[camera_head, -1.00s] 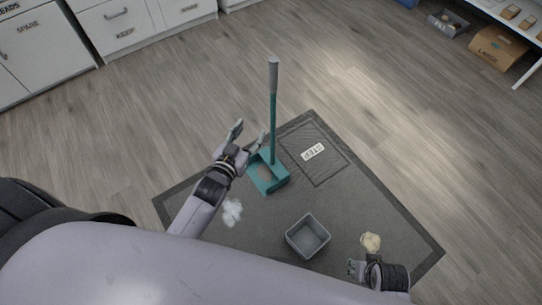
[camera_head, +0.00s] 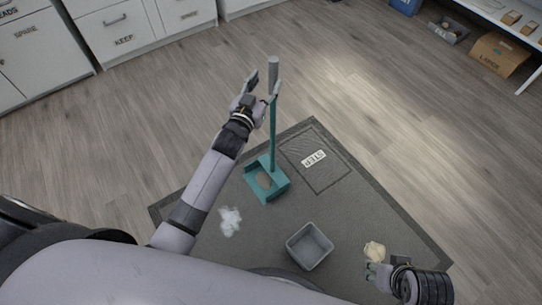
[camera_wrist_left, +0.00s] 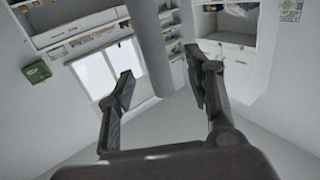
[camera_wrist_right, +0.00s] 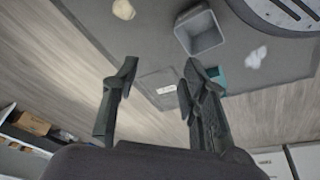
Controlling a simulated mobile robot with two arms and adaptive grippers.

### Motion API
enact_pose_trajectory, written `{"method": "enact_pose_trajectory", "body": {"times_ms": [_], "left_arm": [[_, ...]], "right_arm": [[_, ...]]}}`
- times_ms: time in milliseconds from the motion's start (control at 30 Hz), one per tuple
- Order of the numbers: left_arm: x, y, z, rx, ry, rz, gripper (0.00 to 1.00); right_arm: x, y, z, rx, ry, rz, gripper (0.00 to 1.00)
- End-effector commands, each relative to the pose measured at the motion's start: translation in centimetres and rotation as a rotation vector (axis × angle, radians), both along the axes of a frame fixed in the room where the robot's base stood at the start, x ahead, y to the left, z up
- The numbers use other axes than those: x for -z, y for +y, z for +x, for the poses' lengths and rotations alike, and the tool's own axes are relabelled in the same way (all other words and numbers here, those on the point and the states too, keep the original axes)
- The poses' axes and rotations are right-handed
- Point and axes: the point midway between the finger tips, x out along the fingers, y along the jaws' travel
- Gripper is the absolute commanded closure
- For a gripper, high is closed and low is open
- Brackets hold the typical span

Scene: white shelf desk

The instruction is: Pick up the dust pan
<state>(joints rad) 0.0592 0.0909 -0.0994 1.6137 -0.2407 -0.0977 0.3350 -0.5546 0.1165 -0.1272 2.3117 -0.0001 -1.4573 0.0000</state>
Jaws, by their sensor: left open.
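The teal dust pan (camera_head: 266,184) stands on the dark mat with its long handle upright. A brown lump lies in its pan. The handle's grey grip (camera_head: 273,75) is at the top. My left gripper (camera_head: 264,84) is open beside the upper handle in the head view. In the left wrist view the grey grip (camera_wrist_left: 150,50) rises beyond and between the open fingers (camera_wrist_left: 160,90); I cannot tell whether they touch it. My right gripper (camera_head: 374,274) is low near the mat's right edge. In the right wrist view its fingers (camera_wrist_right: 157,80) are apart and empty.
A grey bin (camera_head: 310,246) stands on the mat (camera_head: 225,192). A white crumpled piece (camera_head: 230,221) and a cream crumpled piece (camera_head: 375,250) lie on the mat. White cabinets (camera_head: 130,35) are at the back left. A cardboard box (camera_head: 499,53) is at the back right.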

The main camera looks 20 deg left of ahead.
Motion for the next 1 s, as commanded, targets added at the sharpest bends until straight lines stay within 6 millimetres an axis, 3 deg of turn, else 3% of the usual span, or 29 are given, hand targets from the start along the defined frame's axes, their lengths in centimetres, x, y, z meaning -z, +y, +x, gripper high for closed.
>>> {"method": "enact_pose_trajectory", "body": {"times_ms": [133,367,533,800,1000], "left_arm": [[0.1,-0.2,0.8,0.0,-0.001,0.0,0.52],[0.4,-0.8,3.4,0.001,-0.001,-0.002,0.52],[0.3,-0.8,5.2,0.001,-0.001,0.0,0.52],[0.2,-0.8,5.4,0.001,0.0,-0.001,0.52],[0.2,-0.8,5.4,0.001,0.0,-0.001,0.66]], "right_arm": [[-0.6,0.0,-0.1,0.0,-0.005,0.0,0.6],[-3.5,-0.2,-1.0,0.002,-0.022,0.001,0.6],[-3.3,-0.2,-1.1,0.002,-0.019,0.0,0.6],[-3.4,-0.2,-1.1,0.002,-0.019,0.0,0.6],[-3.3,-0.2,-1.1,0.002,-0.019,0.0,0.6]]}}
